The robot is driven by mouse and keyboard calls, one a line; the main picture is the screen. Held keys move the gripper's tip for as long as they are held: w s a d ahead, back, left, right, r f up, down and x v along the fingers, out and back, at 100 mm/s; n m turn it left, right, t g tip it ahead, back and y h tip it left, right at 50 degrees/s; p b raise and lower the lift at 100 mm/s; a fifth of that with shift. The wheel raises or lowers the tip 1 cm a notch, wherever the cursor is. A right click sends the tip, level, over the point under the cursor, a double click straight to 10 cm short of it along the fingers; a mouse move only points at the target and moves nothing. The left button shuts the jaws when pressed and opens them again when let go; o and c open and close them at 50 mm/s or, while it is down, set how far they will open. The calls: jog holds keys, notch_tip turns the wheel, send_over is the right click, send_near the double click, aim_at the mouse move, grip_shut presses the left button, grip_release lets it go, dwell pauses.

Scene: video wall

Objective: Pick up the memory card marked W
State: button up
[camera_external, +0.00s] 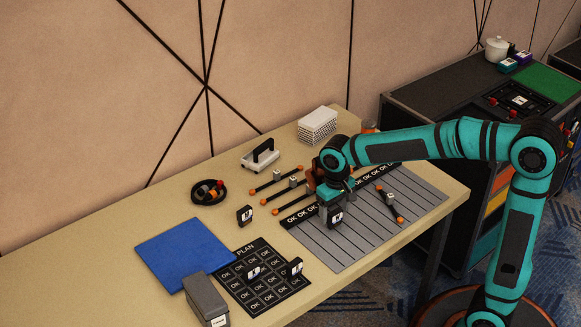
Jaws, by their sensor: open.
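Several small black cards with white labels stand upright on the table. One card (245,215) stands on bare wood left of the grey striped mat (395,222). Two more, one card (254,272) and another (295,268), stand on the black PLAN board (262,292). Another card (336,217) is right at my gripper (331,208), over the grey mat. The letters are too small to read surely, so I cannot tell which is W. My gripper points down and is open. The arm hides part of its jaws, and I cannot tell whether the card is between them.
Rods with orange ends (276,180) lie behind the mat, and one rod (390,204) lies on it. A blue mat (187,252), a grey case (206,299), a black dish (209,192), a black-handled block (261,155) and a white stack (317,124) surround the work area. The left table is clear.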

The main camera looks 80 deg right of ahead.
aim_at(334, 211)
jog(key=shift+f, duration=1.7)
jog(key=shift+d, duration=0.1)
jog(key=c, duration=1)
jog(key=shift+c, duration=0.3)
jog(key=shift+r, duration=0.1)
